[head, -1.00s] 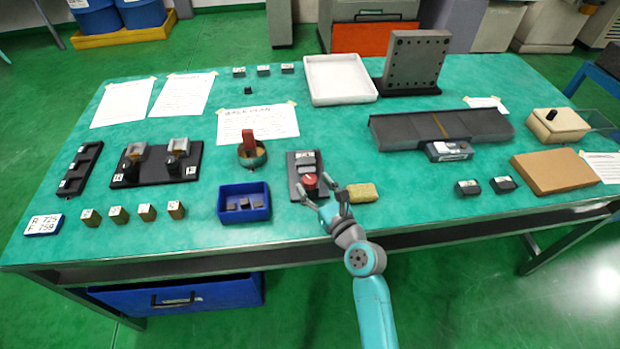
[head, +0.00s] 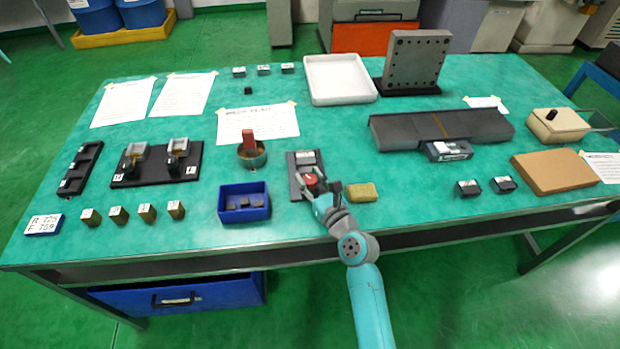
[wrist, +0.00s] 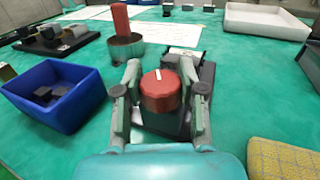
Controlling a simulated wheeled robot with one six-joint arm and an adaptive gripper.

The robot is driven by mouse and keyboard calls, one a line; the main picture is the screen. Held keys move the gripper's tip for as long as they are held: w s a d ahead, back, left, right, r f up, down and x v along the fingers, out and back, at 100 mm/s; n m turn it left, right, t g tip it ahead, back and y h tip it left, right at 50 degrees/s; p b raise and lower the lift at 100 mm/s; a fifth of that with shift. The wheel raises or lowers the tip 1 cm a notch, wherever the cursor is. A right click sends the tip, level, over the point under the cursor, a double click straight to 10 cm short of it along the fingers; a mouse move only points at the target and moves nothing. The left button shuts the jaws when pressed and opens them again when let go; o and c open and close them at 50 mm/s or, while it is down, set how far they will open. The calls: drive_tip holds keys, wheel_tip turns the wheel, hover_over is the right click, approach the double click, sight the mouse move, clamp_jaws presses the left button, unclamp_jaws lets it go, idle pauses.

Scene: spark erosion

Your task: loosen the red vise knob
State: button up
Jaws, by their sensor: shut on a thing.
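The red vise knob (wrist: 160,91) has a white mark on its top and sits at the near end of a small dark vise (wrist: 207,75). In the head view the knob (head: 310,180) is partly hidden by my gripper. My gripper (wrist: 160,90) is shut on the knob, with one finger on its left side and one on its right. In the head view the vise (head: 303,160) lies flat on the green table, left of the sponge.
A blue bin (head: 244,203) with dark blocks stands left of the vise. A yellow sponge (head: 361,192) lies close on the right. A round pot (head: 251,155) with a red upright piece stands behind the bin. Bare table lies right of the sponge.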

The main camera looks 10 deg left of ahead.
drive_tip(key=shift+w+d+n+g+y, duration=0.1)
drive_tip(key=shift+n+g+y, duration=0.4)
drive_tip(key=shift+y, duration=0.1)
drive_tip(key=n+g+y, duration=0.3)
drive_tip(key=g, duration=0.1)
drive_tip(key=shift+r, duration=0.1)
drive_tip(key=n+g+y, duration=0.1)
drive_tip(key=n+g, duration=0.1)
drive_tip(key=n+g+y, duration=0.1)
drive_tip(key=n+g, duration=0.1)
drive_tip(key=g, duration=0.1)
drive_tip(key=shift+y, duration=0.3)
drive_tip(key=n+g, duration=0.2)
drive_tip(key=g, duration=0.1)
drive_tip(key=n+g, duration=0.2)
drive_tip(key=g, duration=0.2)
drive_tip(key=shift+g, duration=0.3)
drive_tip(key=shift+n+g+h, duration=0.5)
drive_tip(key=shift+n+g, duration=1)
drive_tip(key=shift+g, duration=0.3)
drive_tip(key=shift+n+g, duration=0.4)
drive_tip(key=shift+g, duration=0.1)
drive_tip(key=o, duration=1.2)
drive_tip(key=shift+c, duration=0.2)
